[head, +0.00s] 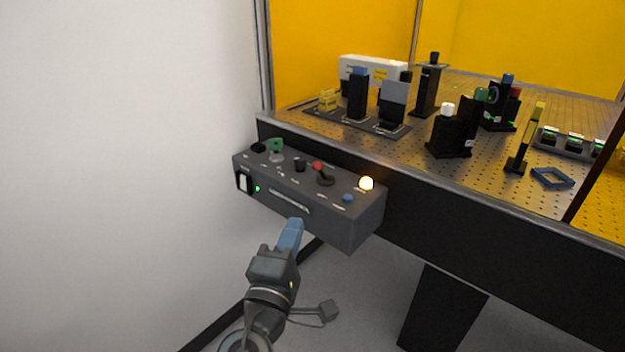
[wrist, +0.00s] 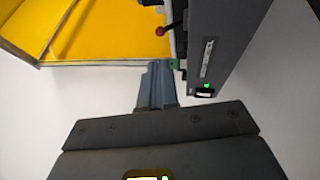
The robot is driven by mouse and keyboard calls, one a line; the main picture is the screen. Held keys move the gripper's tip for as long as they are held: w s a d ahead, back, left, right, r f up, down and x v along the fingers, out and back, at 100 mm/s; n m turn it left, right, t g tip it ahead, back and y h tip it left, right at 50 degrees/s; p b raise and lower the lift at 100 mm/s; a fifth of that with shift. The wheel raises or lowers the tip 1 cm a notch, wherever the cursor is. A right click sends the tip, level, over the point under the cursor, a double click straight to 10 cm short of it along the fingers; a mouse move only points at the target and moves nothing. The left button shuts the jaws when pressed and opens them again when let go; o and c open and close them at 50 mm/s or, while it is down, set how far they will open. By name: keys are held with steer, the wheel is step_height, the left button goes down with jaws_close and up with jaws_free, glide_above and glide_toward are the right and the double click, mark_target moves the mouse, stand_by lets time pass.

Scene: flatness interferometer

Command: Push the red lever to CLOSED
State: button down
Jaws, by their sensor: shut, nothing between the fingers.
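The red lever (head: 319,168) stands on the top of a dark grey control box (head: 345,224) in the head view, its red knob leaning up and left from its dark base. The word it points to is too small to read. In the wrist view the lever's red knob (wrist: 160,31) shows at the top, beside the box (wrist: 222,50). My gripper (head: 292,226) is shut and empty, with blue fingers, in front of the box and below its top. It is apart from the lever. The fingers also show in the wrist view (wrist: 157,72).
An optical table (head: 420,165) with several mounts stands behind. A white wall (head: 120,150) is at left.

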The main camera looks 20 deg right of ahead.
mark_target(316, 169)
steer(key=p+x, duration=0.2)
steer(key=x, duration=1.2)
steer(key=shift+f, duration=0.1)
